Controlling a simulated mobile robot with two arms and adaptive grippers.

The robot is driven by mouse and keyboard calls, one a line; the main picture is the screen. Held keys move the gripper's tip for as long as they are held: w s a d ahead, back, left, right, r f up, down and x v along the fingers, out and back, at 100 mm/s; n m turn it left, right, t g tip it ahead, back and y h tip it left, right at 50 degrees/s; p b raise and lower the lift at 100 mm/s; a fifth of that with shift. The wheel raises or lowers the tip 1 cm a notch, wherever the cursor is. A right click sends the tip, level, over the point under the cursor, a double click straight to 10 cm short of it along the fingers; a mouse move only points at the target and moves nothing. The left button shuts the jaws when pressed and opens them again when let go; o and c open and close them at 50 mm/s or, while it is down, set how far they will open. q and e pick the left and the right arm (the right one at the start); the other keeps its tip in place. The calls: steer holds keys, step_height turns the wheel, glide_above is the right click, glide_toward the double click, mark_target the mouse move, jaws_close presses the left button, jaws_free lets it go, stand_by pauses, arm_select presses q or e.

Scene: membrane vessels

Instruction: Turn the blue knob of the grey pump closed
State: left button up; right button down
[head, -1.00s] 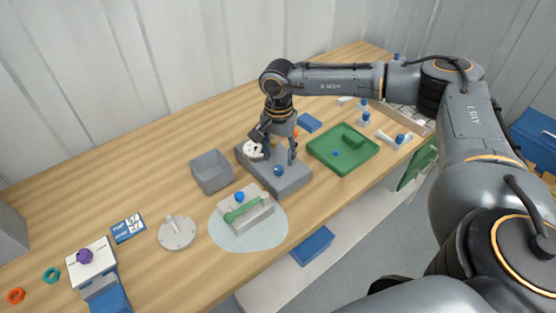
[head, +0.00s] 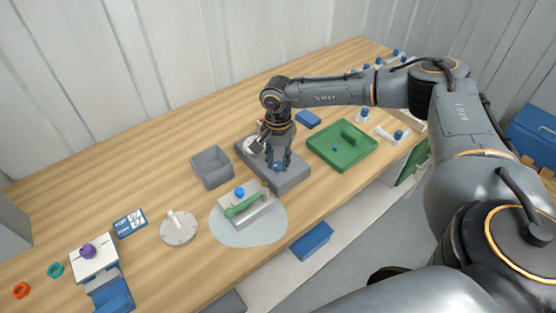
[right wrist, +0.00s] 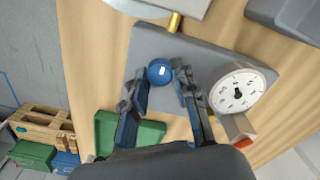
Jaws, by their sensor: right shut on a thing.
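The grey pump (head: 290,183) stands on the table as a flat grey block. Its blue knob (head: 278,168) is on top, and shows clearly in the right wrist view (right wrist: 158,72). A round white dial gauge (right wrist: 238,92) with a black needle sits beside the knob on the pump. My right gripper (head: 279,160) points down at the pump, with its fingers on both sides of the blue knob and shut on it. The fingers partly hide the knob in the head view. My left gripper is not in view.
A grey open bin (head: 212,167) stands left of the pump. A white box with a green handle (head: 245,206) sits on a pale round mat (head: 270,234) in front. A green tray (head: 325,151) lies close on the right. Bare wood lies behind the bin.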

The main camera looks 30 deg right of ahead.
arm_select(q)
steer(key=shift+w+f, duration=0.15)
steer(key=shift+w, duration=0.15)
arm_select(e)
steer(key=shift+f+m, duration=0.1)
steer(key=shift+m, duration=0.3)
steer(key=shift+b, duration=0.35)
steer(key=m+b, duration=0.1)
steer(key=m, duration=0.2)
steer(key=shift+f+m+b, duration=0.1)
steer(key=shift+m+b, duration=0.2)
steer(key=shift+m, duration=0.1)
steer(key=m+b, duration=0.2)
steer(key=m, duration=0.2)
steer(key=m+b, duration=0.2)
steer(key=m, duration=0.3)
arm_select(q)
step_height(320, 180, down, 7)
steer(key=b, duration=0.1)
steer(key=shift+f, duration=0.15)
arm_select(e)
steer(key=m, duration=0.4)
steer(key=shift+m, duration=0.3)
